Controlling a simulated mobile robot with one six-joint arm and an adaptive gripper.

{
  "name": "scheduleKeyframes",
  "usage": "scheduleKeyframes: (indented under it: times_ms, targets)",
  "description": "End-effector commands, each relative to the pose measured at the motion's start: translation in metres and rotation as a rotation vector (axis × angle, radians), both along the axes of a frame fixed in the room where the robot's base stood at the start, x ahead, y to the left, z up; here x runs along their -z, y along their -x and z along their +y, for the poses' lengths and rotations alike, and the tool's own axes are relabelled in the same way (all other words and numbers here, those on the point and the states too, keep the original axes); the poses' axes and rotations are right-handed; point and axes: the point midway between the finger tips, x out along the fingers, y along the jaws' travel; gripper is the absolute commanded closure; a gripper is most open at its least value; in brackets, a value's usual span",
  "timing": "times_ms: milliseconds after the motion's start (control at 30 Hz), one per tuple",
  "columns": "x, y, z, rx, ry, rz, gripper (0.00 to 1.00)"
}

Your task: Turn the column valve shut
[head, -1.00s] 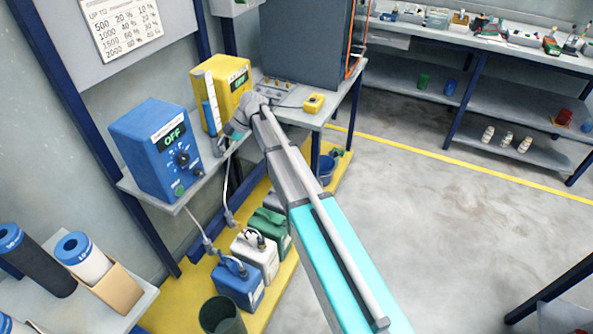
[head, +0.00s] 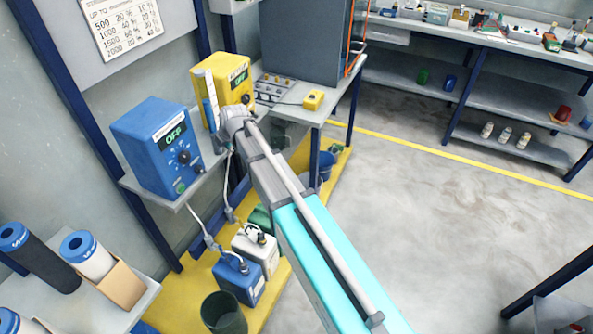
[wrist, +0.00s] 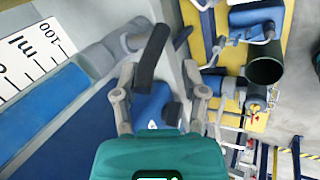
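The calibration column shows in the wrist view as a clear blue-filled tube (wrist: 42,112) beside a white "ml" scale (wrist: 25,55). Grey fittings (wrist: 100,58) run from its end towards a dark lever (wrist: 152,58), which I take for the column valve's handle. My gripper (wrist: 158,70) is open, with one finger on each side of the lever. A blue part (wrist: 151,103) lies between the fingers, closer to the palm. I cannot tell whether either finger touches. In the head view the column (head: 211,98) stands before the yellow pump; my arm hides the valve and fingers.
A blue pump box (head: 150,140) reading OFF and a yellow pump box (head: 235,75) stand on the wall shelf. Below are a blue jug (head: 236,280), a white jug (head: 258,250) and a dark bin (head: 222,315).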

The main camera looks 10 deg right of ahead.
Motion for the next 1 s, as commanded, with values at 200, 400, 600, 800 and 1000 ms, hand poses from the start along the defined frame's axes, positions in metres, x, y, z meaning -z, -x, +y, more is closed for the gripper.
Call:
scheduleKeyframes:
  times_ms: [200,400,600,800,1000]
  targets:
    - [-0.023,0.01,-0.006,0.0,0.0,0.002,0.45]
    - [-0.039,0.018,-0.011,0.001,-0.001,0.003,0.45]
    - [-0.056,0.025,-0.016,0.001,-0.001,0.003,0.45]
    - [-0.072,0.033,-0.021,0.0,-0.001,0.003,0.45]
    - [-0.088,0.04,-0.027,0.001,-0.001,0.003,0.45]
